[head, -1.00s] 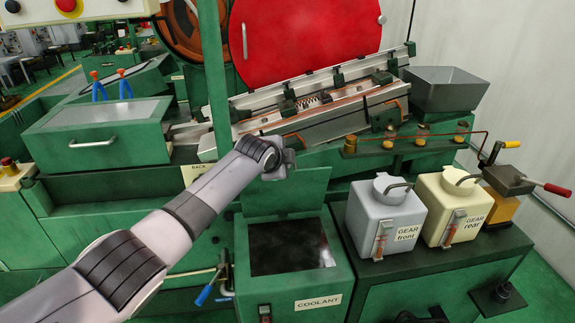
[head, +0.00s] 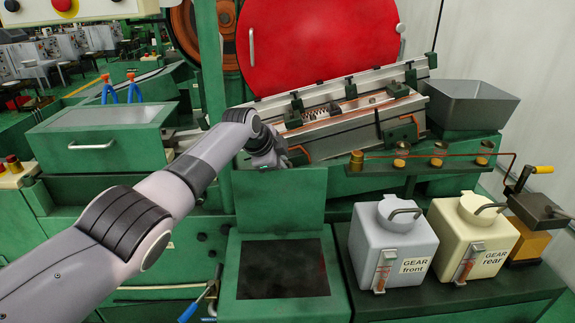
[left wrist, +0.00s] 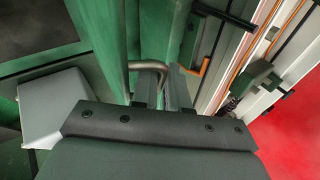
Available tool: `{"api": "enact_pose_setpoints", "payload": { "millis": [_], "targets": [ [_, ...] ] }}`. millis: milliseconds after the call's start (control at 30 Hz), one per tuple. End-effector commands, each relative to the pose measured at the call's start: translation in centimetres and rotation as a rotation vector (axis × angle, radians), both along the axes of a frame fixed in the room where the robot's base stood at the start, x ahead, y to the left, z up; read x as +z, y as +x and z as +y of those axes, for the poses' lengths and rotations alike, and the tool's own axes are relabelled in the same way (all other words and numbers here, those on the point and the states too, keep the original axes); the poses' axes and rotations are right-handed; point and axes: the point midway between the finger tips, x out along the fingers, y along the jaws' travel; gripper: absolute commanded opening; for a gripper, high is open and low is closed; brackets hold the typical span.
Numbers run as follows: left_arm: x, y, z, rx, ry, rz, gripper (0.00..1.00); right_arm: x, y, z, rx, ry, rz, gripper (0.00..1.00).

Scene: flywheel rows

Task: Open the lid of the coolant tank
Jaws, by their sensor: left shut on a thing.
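The green coolant tank (head: 228,290) stands low in front of the machine, its dark top opening (head: 283,268) uncovered. Its green lid (head: 280,205) is swung up and stands roughly upright behind the opening. My left gripper (head: 272,163) is at the lid's top edge. In the left wrist view, my left gripper's fingers (left wrist: 162,92) are shut on the lid's bent metal handle (left wrist: 148,66), with the green lid beside it. In the head view, the handle is hidden by my gripper. My right gripper is not in view.
A grey container (head: 390,240) marked GEAR front and a cream one (head: 472,238) marked GEAR rear stand right of the tank. A sloped metal slide (head: 345,115) and a red round cover (head: 320,45) are behind. A blue-handled lever (head: 195,305) is at lower left.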

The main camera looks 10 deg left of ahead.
Motion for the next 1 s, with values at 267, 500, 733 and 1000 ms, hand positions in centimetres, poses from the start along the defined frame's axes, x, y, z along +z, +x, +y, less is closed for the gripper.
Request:
{"api": "enact_pose_setpoints", "payload": {
  "millis": [267, 500, 733, 1000],
  "targets": [
    [-0.2, -0.02, 0.71, 0.001, -0.002, 0.022, 0.0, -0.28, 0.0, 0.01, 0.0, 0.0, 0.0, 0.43],
    [-0.25, -0.03, 0.76, 0.001, -0.003, 0.025, 0.0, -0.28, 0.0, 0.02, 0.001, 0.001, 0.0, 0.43],
    [-0.27, -0.03, 0.76, 0.001, -0.003, 0.025, 0.2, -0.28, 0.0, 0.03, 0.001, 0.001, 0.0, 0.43],
    [-0.17, -0.04, 0.76, 0.0, -0.003, 0.023, 0.2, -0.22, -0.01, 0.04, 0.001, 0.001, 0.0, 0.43]
  ]
}}
